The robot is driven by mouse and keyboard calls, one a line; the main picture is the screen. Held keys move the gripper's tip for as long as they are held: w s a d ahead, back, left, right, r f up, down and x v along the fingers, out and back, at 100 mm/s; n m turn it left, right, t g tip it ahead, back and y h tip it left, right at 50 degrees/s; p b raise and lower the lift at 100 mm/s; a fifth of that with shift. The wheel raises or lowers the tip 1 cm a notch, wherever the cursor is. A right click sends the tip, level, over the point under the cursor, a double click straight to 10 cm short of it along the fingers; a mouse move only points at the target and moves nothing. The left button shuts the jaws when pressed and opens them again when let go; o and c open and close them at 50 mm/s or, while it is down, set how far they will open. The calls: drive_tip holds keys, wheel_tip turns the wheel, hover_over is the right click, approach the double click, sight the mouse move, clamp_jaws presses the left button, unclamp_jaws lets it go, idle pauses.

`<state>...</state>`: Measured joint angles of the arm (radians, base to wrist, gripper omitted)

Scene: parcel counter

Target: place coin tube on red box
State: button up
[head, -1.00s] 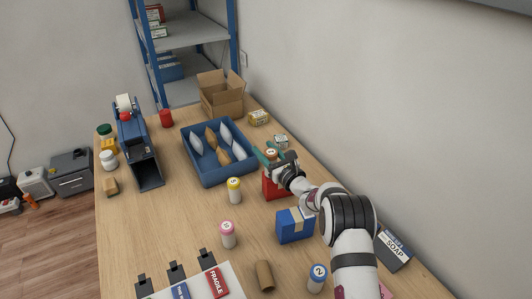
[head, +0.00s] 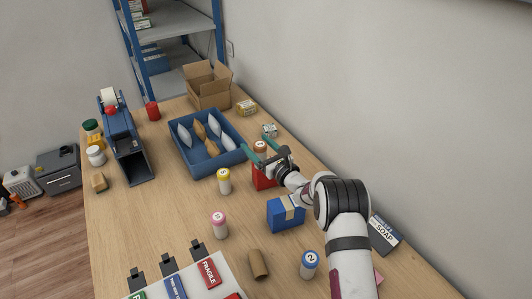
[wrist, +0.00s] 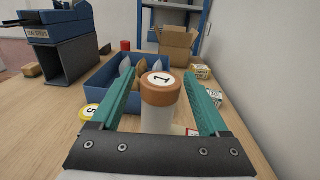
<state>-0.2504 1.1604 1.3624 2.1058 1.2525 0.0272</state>
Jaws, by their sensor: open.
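A coin tube with a brown cap marked 1 (head: 260,146) stands upright on the red box (head: 263,178). In the wrist view the tube (wrist: 159,113) shows between the two teal fingers, with a gap on each side. My gripper (head: 261,151) is open at the tube, and the tube's lower part is hidden by the gripper. A small piece of the red box (wrist: 192,132) shows beside the tube in the wrist view. Other tubes with yellow (head: 224,181), pink (head: 219,225) and blue caps (head: 309,265) stand on the table.
A blue tray (head: 204,172) with several pouches lies left of the gripper. A blue box (head: 284,215) stands beneath my forearm. An open carton (head: 208,90) is at the back. A wall runs along the right.

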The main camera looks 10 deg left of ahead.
drive_tip(key=v, duration=1)
drive_tip(key=s+a+r+n+g+y, duration=0.3)
drive_tip(key=s+r+n+g, duration=0.35)
drive_tip(key=s+r, duration=0.25)
drive_tip(key=s+d+r+n+g+h, duration=0.2)
drive_tip(key=s+n+g, duration=0.15)
drive_tip(key=s, duration=0.55)
drive_tip(key=s+d+r+n+g+h, duration=0.25)
drive_tip(key=s+n, duration=0.25)
drive_tip(key=s, duration=0.4)
drive_tip(key=s+d+f+n+h, duration=0.3)
drive_tip(key=s+d+h, duration=0.2)
drive_tip(key=s+d, duration=0.2)
drive_tip(key=s+d+f+n+h, duration=0.2)
drive_tip(key=s+d+h, duration=0.3)
drive_tip(key=s+d, duration=0.2)
drive_tip(key=shift+s+d+f+n, duration=0.2)
drive_tip(key=shift+d+f+n, duration=0.2)
drive_tip(key=shift+d, duration=0.7)
